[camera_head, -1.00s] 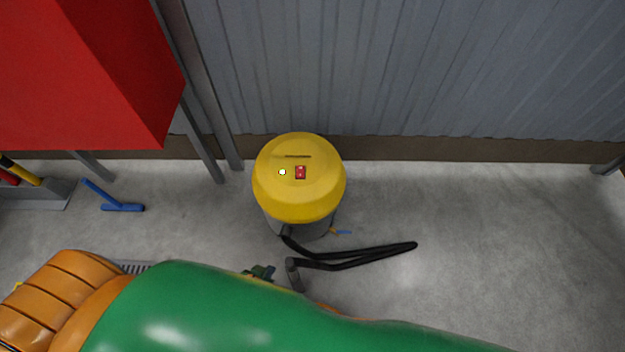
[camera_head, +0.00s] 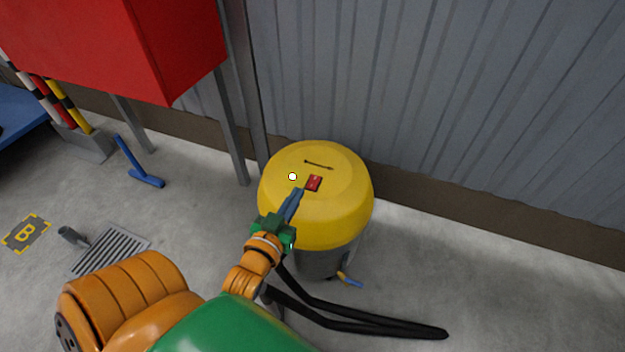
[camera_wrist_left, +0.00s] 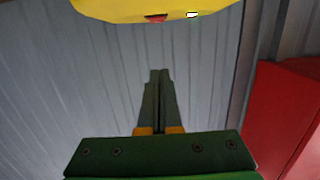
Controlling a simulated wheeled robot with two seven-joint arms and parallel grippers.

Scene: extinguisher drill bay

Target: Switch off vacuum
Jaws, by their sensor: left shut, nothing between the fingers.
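The vacuum (camera_head: 330,215) is a round drum with a yellow lid and a grey body, standing on the floor by the wall. A red rocker switch (camera_head: 314,183) and a small white round spot (camera_head: 292,176) are on its lid. My left gripper (camera_head: 299,192) is shut and empty, its tips just short of the switch in the head view. My right gripper is not in view.
A black hose (camera_head: 370,324) lies on the floor in front of the vacuum. A red cabinet (camera_head: 120,45) on grey legs stands at left. A blue tool (camera_head: 139,165) and a floor grate (camera_head: 110,250) are at left. A corrugated wall (camera_head: 450,100) closes the back.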

